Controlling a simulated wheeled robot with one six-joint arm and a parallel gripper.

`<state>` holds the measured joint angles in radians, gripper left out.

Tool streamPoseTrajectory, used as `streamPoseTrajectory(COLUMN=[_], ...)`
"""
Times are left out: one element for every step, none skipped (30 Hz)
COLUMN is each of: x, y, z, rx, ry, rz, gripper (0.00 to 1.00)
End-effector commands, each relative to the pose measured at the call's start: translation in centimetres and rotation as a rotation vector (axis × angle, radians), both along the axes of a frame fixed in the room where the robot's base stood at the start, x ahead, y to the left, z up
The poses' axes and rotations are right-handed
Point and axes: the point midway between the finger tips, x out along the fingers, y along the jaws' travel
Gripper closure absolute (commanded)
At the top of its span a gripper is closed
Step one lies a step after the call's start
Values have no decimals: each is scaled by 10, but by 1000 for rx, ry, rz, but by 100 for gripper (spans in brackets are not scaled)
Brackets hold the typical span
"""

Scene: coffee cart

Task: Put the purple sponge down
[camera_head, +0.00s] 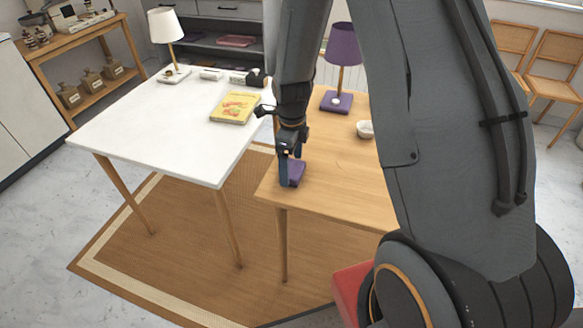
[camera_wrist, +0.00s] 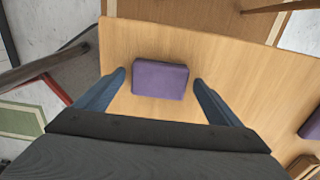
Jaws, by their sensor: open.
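The purple sponge (camera_wrist: 160,80) lies flat on the wooden table (camera_wrist: 225,55), close to the table's near left corner in the head view, where the sponge also shows (camera_head: 297,172). My gripper (camera_wrist: 160,82) is open, with one blue finger on each side of the sponge. In the wrist view a gap of bare wood shows between the sponge and each finger. In the head view my gripper (camera_head: 291,175) points down at the sponge and hides part of it.
A purple lamp (camera_head: 342,55) and a white bowl (camera_head: 365,129) stand on the wooden table. A white table (camera_head: 150,135) to the left bears a yellow book (camera_head: 235,107) and a white lamp (camera_head: 166,35). Wood around the sponge is clear.

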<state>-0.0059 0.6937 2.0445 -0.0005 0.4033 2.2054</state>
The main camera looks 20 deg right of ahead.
Motion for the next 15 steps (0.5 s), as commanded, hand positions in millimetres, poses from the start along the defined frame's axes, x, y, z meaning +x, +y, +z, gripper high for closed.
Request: streamPoseTrajectory(x=[1,1,2,1,1,1,1,2,1,1,1,1,1,1,1], y=[0,0,0,0,0,0,0,0,0,0,0,0,0,0,0], z=[8,13,20,26,31,39,44,50,57,63,68,74,78,83,88], rx=[0,0,0,1,1,0,0,0,0,0,0,0,0,0,0], ry=[-4,-4,-5,-4,-4,-5,-5,-5,-4,-5,-4,-5,-4,-3,-4], rz=[0,0,0,0,0,0,0,0,0,0,0,0,0,0,0], gripper=[12,12,12,12,12,12,12,12,12,12,12,12,12,12,12])
